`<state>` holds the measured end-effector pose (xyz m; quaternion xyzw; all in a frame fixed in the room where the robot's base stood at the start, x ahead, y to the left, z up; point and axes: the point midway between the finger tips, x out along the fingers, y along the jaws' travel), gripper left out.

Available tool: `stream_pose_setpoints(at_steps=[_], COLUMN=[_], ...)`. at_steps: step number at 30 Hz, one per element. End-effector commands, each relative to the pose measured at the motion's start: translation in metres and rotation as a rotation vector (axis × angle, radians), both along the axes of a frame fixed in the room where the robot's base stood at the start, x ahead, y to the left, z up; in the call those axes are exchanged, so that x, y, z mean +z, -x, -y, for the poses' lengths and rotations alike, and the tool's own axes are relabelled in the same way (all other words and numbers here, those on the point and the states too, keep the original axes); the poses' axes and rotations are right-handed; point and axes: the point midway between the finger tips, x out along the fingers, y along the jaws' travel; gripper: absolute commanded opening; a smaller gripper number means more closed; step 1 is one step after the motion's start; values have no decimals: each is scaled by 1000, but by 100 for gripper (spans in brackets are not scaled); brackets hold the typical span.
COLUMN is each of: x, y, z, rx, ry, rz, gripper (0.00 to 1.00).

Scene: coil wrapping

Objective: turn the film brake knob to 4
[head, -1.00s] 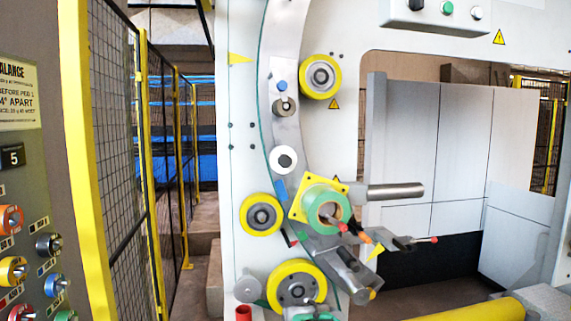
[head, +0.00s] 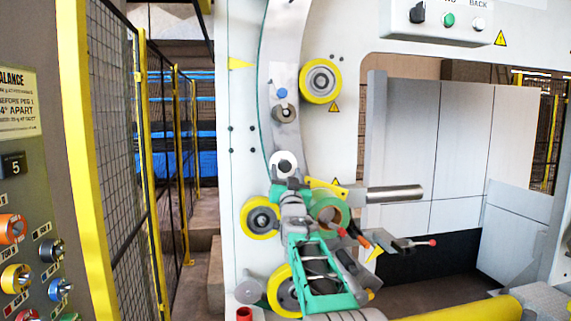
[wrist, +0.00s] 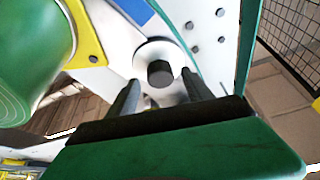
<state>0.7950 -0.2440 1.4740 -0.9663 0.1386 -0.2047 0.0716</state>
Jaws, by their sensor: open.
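A white disc with a dark round centre, which looks like the film brake knob (head: 284,160), sits on the curved grey plate of the machine. It also shows in the wrist view (wrist: 160,72), face on, with no numbers or pointer readable. My gripper (head: 288,182) is at the lower edge of the disc in the head view. In the wrist view the dark fingers of my gripper (wrist: 158,84) are apart, one on each side of the dark centre. Nothing is held between them. I cannot tell whether they touch the disc.
A green film roll (head: 331,207) with a yellow plate is close to the right of my gripper. Yellow-rimmed rollers (head: 321,80) and a grey bar (head: 393,193) stand out from the machine. A panel of coloured knobs (head: 14,229) is at far left, beside a mesh fence (head: 108,120).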

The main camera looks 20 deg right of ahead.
Motion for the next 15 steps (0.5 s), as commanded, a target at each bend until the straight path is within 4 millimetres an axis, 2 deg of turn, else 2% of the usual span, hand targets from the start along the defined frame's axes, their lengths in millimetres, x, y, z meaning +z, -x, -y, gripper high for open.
stream_pose_setpoints(at_steps=[1,5,13,15], x=[7,8,8,8], y=[-7,-17,-18,-18], z=[2,6,6,6], rx=[0,0,0,0], ry=[0,0,1,1], rz=[0,-2,-1,-1], gripper=[59,59,59,54])
